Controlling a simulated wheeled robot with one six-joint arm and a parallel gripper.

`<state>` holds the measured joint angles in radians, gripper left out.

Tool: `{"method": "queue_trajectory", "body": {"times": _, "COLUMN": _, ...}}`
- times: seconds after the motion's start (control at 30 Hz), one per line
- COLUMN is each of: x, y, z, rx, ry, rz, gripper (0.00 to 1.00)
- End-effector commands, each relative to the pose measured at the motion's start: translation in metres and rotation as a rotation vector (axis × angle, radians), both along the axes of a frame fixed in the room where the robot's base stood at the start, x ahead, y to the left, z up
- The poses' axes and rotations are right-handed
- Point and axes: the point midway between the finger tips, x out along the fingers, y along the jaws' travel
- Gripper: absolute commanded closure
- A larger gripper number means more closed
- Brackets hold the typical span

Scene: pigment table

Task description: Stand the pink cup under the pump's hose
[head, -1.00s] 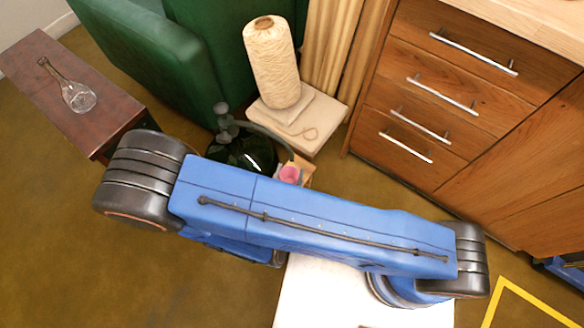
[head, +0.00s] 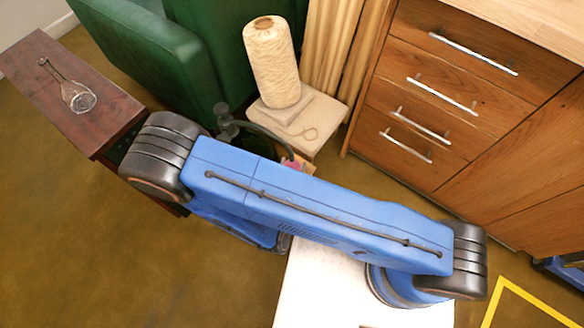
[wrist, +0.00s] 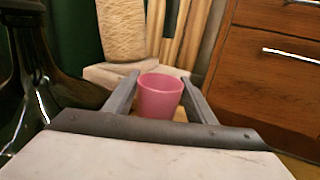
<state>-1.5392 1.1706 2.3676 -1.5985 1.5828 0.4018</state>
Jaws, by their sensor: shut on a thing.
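The pink cup (wrist: 160,97) is upright between the two fingers of my gripper (wrist: 160,82), which is shut on it. In the head view only a small bit of the cup (head: 291,166) shows past my arm. The pump (head: 228,118) has a dark top and a dark hose (head: 270,133) that curves over to the right and down. The hose's end is close to the cup in the head view; whether it is right above the opening I cannot tell. In the wrist view the pump's dark glass body (wrist: 40,90) stands left of my gripper. The cup's base is partly hidden.
A green armchair (head: 150,50) is at the back left, a wooden drawer unit (head: 440,100) at the right.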

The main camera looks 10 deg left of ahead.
Motion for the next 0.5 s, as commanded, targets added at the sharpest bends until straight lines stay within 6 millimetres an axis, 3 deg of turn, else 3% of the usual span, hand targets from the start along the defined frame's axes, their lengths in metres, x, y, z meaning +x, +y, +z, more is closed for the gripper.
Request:
{"method": "queue_trajectory", "body": {"times": 0.2, "x": -0.0001, "y": -0.0001, "z": -0.0015, "rx": 0.0, "ry": 0.0, "rz": 0.0, "gripper": 0.75}}
{"method": "queue_trajectory", "body": {"times": 0.23, "x": -0.0001, "y": 0.0, "z": -0.0014, "rx": 0.0, "ry": 0.0, "rz": 0.0, "gripper": 0.45}}
{"method": "queue_trajectory", "body": {"times": 0.3, "x": -0.0001, "y": 0.0, "z": -0.0013, "rx": 0.0, "ry": 0.0, "rz": 0.0, "gripper": 0.31}}
{"method": "queue_trajectory", "body": {"times": 0.5, "x": -0.0001, "y": -0.0001, "z": -0.0012, "rx": 0.0, "ry": 0.0, "rz": 0.0, "gripper": 0.31}}
